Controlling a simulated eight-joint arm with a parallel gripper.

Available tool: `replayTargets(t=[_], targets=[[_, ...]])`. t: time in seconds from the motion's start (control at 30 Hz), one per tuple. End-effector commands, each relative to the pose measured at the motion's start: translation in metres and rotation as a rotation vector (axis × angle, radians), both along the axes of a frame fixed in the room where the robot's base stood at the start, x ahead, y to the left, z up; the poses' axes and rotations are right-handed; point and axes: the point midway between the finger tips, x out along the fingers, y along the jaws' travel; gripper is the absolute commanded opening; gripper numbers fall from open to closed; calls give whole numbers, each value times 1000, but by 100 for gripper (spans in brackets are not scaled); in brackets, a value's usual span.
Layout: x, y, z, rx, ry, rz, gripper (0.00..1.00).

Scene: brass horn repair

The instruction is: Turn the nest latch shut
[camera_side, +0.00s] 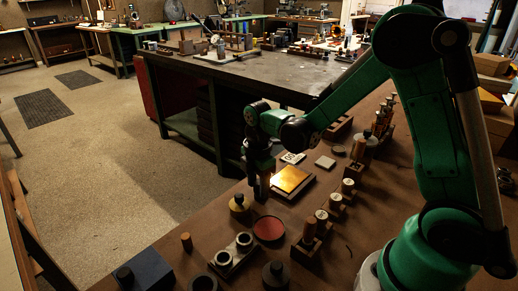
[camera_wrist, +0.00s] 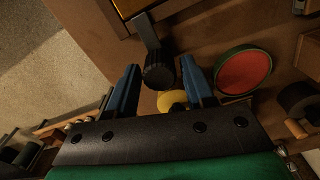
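The nest latch shows in the wrist view as a grey lever (camera_wrist: 146,32) with a black ribbed knob (camera_wrist: 158,72) at its near end. The lever runs up to the edge of the nest at the top of that view. My gripper (camera_wrist: 160,66) is open, with one blue finger on each side of the knob. Gaps show between the knob and both fingers. In the side view my gripper (camera_side: 261,192) points down beside the nest with its bright gold plate (camera_side: 291,179). The latch is hidden or too dark to make out there.
A red round dish (camera_side: 269,229) lies in front of the nest, and a yellow-based black knob piece (camera_side: 239,203) stands close to my gripper. Several wooden-handled tools (camera_side: 322,220) stand in a row to the right. A two-ring block (camera_side: 233,252) sits nearer the front.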

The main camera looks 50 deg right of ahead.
Motion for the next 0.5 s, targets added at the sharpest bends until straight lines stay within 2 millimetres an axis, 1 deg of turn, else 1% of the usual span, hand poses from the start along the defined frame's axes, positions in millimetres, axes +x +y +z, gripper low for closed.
replayTargets(t=[0.27, 0.37, 0.5], targets=[[0, 0, 2, -1, 1, -1, 46], [0, 0, 10, -1, 1, -1, 46], [-1, 0, 29, -1, 1, -1, 46]])
